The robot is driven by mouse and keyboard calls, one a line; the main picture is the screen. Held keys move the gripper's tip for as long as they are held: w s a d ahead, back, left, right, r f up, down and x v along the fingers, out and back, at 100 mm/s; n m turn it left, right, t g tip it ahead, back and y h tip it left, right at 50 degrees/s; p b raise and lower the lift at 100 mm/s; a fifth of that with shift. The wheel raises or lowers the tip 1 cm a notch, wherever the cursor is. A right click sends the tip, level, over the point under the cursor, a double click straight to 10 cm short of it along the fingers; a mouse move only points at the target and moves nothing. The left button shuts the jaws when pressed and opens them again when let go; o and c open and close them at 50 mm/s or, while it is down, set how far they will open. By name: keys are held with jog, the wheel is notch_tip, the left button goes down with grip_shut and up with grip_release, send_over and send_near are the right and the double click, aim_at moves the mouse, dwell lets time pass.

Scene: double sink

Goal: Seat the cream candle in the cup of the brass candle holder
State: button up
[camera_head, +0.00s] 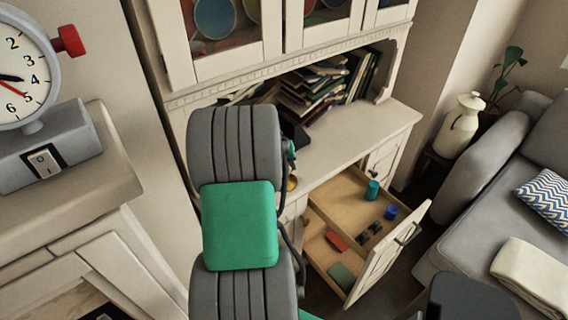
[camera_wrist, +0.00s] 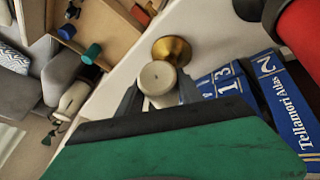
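The cream candle (camera_wrist: 157,77) shows end-on in the wrist view, between the two fingers of my gripper (camera_wrist: 158,92), which is shut on it. The brass candle holder (camera_wrist: 172,50) stands on the white cabinet top just beyond the candle in that view. The candle overlaps the near edge of the holder in the picture, and its lower end is hidden, so I cannot tell whether they touch. In the head view my arm hides the gripper and candle; a small brass patch (camera_head: 292,183), likely the holder, shows beside the arm.
Blue books (camera_wrist: 280,95) lie right of the holder, with a red object (camera_wrist: 300,30) above them. The open drawer (camera_head: 345,195) holds a teal cylinder (camera_head: 372,190), a blue cylinder (camera_head: 391,212) and blocks. The cabinet top (camera_head: 375,125) has free room at right.

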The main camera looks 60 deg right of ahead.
grip_shut()
jog(key=shift+r, duration=0.15)
